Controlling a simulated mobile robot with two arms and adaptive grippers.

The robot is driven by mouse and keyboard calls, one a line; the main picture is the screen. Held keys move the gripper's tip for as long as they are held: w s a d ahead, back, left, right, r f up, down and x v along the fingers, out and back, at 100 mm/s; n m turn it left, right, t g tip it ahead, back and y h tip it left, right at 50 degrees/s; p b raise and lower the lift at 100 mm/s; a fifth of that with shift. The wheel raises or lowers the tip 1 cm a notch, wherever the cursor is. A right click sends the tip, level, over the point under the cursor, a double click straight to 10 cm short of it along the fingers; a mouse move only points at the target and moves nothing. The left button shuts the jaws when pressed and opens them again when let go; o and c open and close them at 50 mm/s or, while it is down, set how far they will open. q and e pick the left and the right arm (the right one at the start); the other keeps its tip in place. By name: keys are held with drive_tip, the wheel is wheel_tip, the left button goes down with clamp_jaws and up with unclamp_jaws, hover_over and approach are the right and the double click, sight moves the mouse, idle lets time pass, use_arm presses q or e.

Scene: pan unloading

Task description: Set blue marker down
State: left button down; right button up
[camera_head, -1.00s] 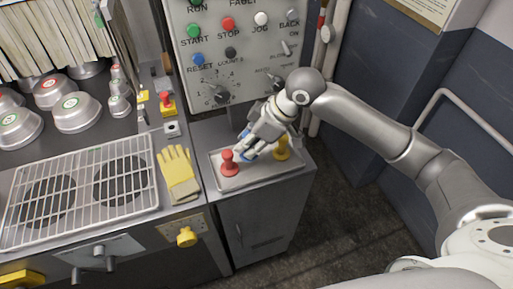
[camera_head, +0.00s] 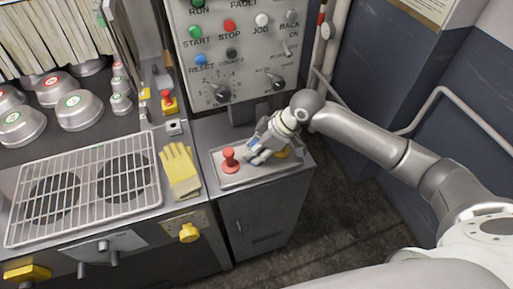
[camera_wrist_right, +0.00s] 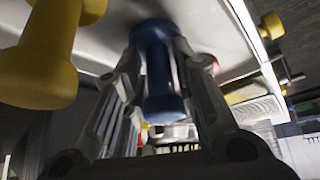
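My right gripper (camera_head: 256,153) is low over the light grey tray (camera_head: 244,175) on the cabinet top. In the right wrist view its fingers (camera_wrist_right: 155,80) are closed on either side of the blue marker (camera_wrist_right: 157,60), whose wide end is close to the tray. I cannot tell whether it touches. In the head view the gripper mostly hides the blue marker. The red marker (camera_head: 230,160) stands upright at the tray's left. The yellow marker (camera_head: 283,153) is partly hidden behind the gripper, and shows large in the right wrist view (camera_wrist_right: 38,55). My left gripper is out of view.
A control panel (camera_head: 240,55) rises behind the tray. Yellow gloves (camera_head: 180,170) lie to its left, beside a wire rack (camera_head: 85,190). Metal pans (camera_head: 80,110) stand further left. A pipe rail (camera_head: 435,105) runs along the wall at right.

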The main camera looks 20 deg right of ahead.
drive_tip(key=o, duration=0.4)
drive_tip(key=shift+r, duration=0.15)
drive_tip(key=b+v, duration=0.1)
drive_tip(key=v, duration=1.1)
drive_tip(key=shift+b, duration=0.35)
